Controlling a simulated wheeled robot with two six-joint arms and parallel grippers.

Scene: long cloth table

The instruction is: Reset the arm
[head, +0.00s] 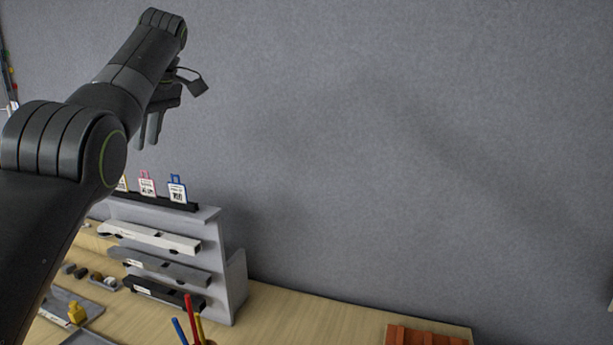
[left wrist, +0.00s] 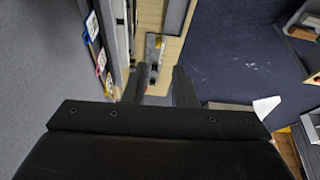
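My left arm rises from the lower left of the head view, in front of the grey wall. Its gripper (head: 152,125) hangs in the air above and behind the left end of the table, with its fingers pointing down. In the left wrist view the two dark fingers (left wrist: 160,82) stand apart with a clear gap between them, and nothing is held. Far below the gap lie the table and a dark blue floor (left wrist: 232,55). My right gripper is in neither view.
A grey stepped rack (head: 238,275) with white, grey and black long boxes and small tags on top stands on the wooden table (head: 285,315), below the gripper. Red, yellow and blue sticks (head: 190,315) stand in front. A reddish-brown tray (head: 425,336) is at lower right.

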